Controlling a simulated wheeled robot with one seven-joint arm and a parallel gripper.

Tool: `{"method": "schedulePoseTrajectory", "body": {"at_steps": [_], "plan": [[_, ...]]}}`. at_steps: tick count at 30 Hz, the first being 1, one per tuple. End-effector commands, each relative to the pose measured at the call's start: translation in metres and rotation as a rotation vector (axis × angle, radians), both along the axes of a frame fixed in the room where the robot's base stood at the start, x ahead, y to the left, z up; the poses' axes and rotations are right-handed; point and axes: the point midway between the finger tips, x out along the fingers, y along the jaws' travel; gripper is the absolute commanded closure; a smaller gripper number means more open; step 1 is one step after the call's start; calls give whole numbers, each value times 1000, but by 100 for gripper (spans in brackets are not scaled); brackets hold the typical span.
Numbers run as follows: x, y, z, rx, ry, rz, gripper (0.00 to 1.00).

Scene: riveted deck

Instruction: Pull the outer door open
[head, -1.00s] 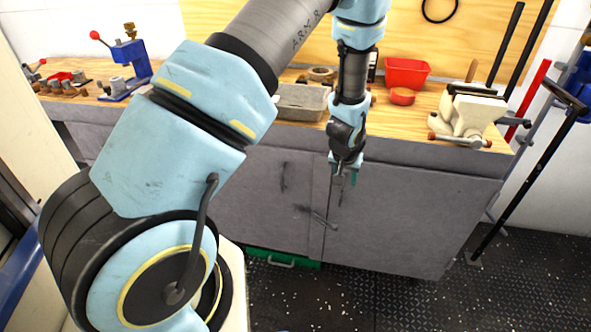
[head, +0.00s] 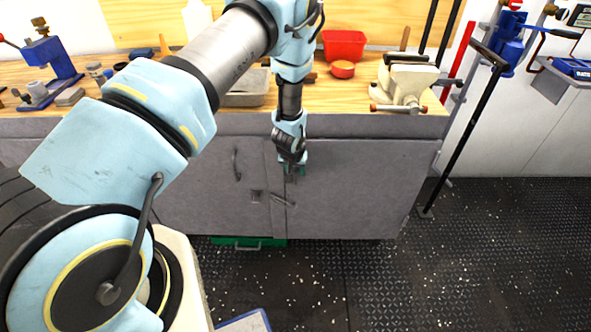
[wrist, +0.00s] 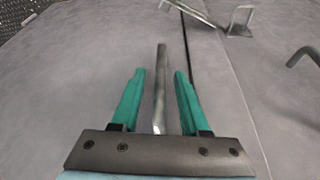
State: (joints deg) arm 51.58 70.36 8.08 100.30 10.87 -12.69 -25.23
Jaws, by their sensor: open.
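The grey cabinet under the bench has two door panels with a seam between them; both look closed. The right door (head: 345,190) has an upright metal bar handle, seen in the wrist view (wrist: 160,85). My gripper (head: 293,175) is at this handle, with its green fingers (wrist: 158,95) open, one on each side of the bar. I see a gap on both sides, so the fingers are not closed on it. The left door (head: 200,185) has its own dark handle (head: 236,165). A metal latch (head: 282,200) sits by the seam, below my gripper; it also shows in the wrist view (wrist: 238,22).
The wooden benchtop above holds a grey tray (head: 247,90), a red bin (head: 343,46) and a pale vise (head: 405,85). A green case (head: 248,243) lies under the cabinet. A black pole (head: 462,140) leans at the right.

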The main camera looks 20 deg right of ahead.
Motion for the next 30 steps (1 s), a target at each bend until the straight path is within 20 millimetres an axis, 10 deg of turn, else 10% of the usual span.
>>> {"method": "schedulePoseTrajectory", "body": {"at_steps": [10, 22, 30], "plan": [[1, -1, -3, 0, 0, 0, 55], [1, -1, -3, 0, 0, 0, 100], [1, -1, -3, 0, 0, 0, 100]]}}
